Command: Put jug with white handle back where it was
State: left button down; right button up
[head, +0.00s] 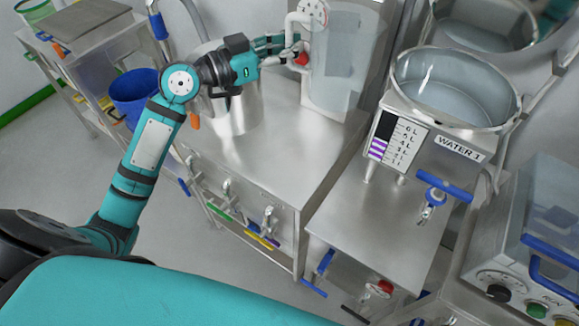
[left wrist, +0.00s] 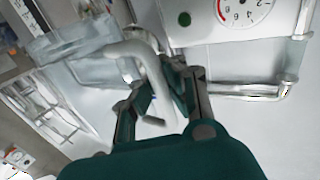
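The jug (head: 336,58) is a tall, clear, pale vessel with a thick white handle (head: 293,28) on its left side. It is upright at the back of the steel bench; I cannot tell whether its base touches the bench. My left gripper (head: 284,46) reaches in from the left at the handle. In the left wrist view, the curved white handle (left wrist: 151,62) passes between the fingers of my left gripper (left wrist: 153,72), which look closed in on it. The clear jug body (left wrist: 75,62) shows to the left there. My right gripper is not in view.
A steel bench (head: 272,150) has free room in front of the jug. A steel pot (head: 232,112) stands under my left wrist, with a blue container (head: 134,92) further left. To the right stands a glass-walled tank (head: 455,92) labelled WATER 1. A round dial (left wrist: 242,8) is behind the handle.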

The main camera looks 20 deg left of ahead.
pick_arm(q)
jog(key=s+d+f+n+t+y, duration=0.2)
jog(key=s+f+n+t+y, duration=0.2)
jog(key=s+f+n+y, duration=0.3)
jog(key=s+f+y, duration=0.4)
jog(key=s+f, duration=0.4)
jog(key=s, duration=0.4)
jog(key=shift+f+n, duration=0.3)
jog(key=shift+n, duration=0.1)
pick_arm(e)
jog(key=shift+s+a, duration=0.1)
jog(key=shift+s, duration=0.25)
